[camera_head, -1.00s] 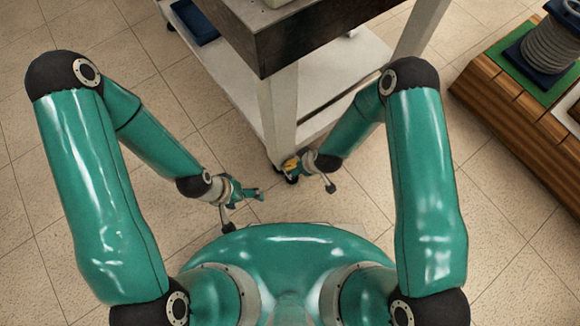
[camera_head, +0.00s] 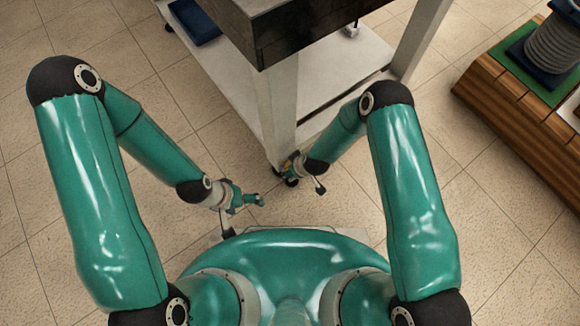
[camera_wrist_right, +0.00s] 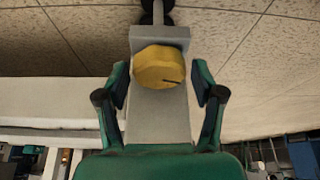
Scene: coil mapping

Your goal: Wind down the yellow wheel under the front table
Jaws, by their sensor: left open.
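The yellow wheel (camera_wrist_right: 159,66) sits on a pale grey leg or bracket under the front table (camera_head: 300,32). In the right wrist view it is a faceted yellow knob with a dark slot. My right gripper (camera_wrist_right: 160,80) is open, one finger on each side of the wheel, with visible gaps on both sides. In the head view my right gripper (camera_head: 288,167) is at the foot of the table leg and mostly hides the wheel. My left gripper (camera_head: 260,200) is open and empty, above the floor left of that leg.
The white lower shelf (camera_head: 345,70) of the table carries a dark blue item (camera_head: 194,22). A wooden stand (camera_head: 510,110) with a grey coil (camera_head: 552,50) is at the right. The tiled floor between stand and table is clear.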

